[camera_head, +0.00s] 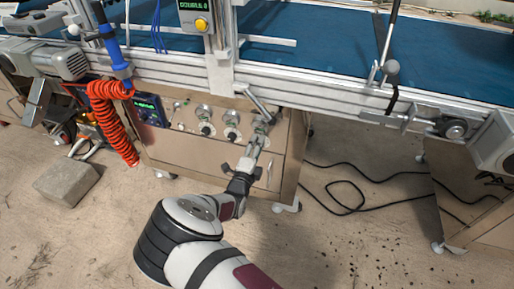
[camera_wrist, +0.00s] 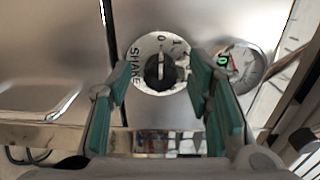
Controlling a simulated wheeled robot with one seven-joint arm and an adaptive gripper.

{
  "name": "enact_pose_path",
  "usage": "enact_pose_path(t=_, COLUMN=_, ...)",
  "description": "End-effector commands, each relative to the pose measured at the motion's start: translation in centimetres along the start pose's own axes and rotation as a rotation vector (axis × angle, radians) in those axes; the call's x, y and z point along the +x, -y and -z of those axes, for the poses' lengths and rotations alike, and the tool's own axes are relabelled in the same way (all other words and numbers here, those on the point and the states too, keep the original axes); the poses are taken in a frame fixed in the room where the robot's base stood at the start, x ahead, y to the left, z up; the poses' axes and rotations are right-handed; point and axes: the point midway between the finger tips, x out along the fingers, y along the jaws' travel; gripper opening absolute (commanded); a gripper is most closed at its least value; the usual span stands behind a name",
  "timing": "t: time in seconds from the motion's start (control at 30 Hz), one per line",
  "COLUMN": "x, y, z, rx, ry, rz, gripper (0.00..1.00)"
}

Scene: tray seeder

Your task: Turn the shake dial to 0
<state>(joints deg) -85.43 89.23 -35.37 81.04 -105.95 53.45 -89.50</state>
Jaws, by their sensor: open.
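The shake dial (camera_wrist: 138,78) is a round pale plate marked SHAKE with numbers including 0 and 1, with a black knob (camera_wrist: 160,72) at its centre. The 0 is at the top of the dial in the wrist view. A pale line on the knob appears roughly upright, towards the 0, but its exact setting is hard to tell. My gripper (camera_wrist: 162,74) is open, with one teal-padded finger on each side of the knob; contact is not clear. In the head view my gripper (camera_head: 254,150) is at the right end of the row of dials and covers the shake dial.
A round gauge with a green display (camera_wrist: 235,66) is beside the dial. Other knobs (camera_head: 206,129) and a blue display box (camera_head: 150,109) are to the left on the metal cabinet (camera_head: 190,158). A lever handle (camera_head: 258,104) is just above my gripper. A red coiled hose (camera_head: 112,115) hangs further left.

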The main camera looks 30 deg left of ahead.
Motion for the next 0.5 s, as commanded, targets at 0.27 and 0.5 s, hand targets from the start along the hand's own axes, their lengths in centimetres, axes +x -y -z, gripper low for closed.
enact_pose_path(t=0.27, x=-2.8, y=0.0, z=-0.1, rx=-0.001, ry=0.001, rz=-0.001, gripper=0.46)
enact_pose_path(t=0.5, x=-6.3, y=0.0, z=-0.1, rx=-0.001, ry=0.001, rz=-0.001, gripper=0.46)
